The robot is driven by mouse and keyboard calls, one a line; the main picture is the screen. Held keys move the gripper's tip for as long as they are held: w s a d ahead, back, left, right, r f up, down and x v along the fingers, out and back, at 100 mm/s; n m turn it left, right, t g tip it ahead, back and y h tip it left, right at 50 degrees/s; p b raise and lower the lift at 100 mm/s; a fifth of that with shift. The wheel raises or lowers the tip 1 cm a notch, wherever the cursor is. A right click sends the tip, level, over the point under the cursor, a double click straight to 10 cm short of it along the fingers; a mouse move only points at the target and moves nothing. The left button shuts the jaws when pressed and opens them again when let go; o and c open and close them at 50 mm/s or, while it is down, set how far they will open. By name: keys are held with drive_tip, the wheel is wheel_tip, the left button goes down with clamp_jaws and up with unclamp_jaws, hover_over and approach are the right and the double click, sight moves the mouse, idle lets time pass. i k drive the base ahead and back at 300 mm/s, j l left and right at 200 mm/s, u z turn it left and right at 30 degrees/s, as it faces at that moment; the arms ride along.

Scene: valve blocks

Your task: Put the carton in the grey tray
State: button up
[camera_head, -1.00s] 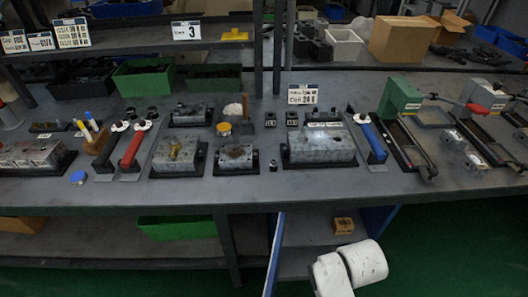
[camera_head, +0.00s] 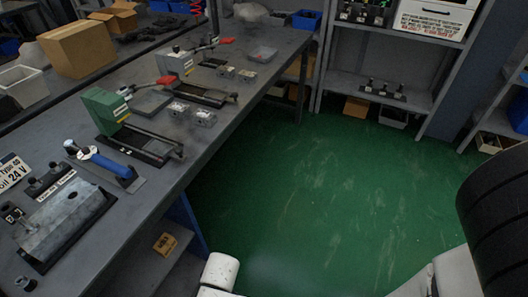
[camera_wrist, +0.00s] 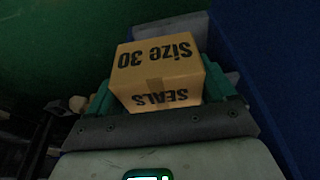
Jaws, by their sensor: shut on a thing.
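My gripper (camera_wrist: 160,98) is shut on a brown carton (camera_wrist: 160,62) printed "Size 30" and "SEALS". The carton sits between greenish fingers in the wrist view. The gripper and this carton are outside the head view. I cannot tell which is the grey tray.
A small yellowish box (camera_head: 165,243) sits on the shelf under the bench (camera_head: 152,200). The green floor (camera_head: 320,200) is clear. Shelving (camera_head: 385,85) stands at the back.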

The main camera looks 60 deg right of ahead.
sight(266, 54)
drive_tip(key=l, duration=0.45)
drive_tip(key=i+l+z, duration=0.15)
drive_tip(key=l, duration=0.8)
drive_tip(key=i+l+z, duration=0.1)
drive_tip(key=l, duration=0.35)
drive_tip(key=i+l, duration=0.15)
drive_tip(key=l, duration=0.3)
drive_tip(key=z, duration=0.05)
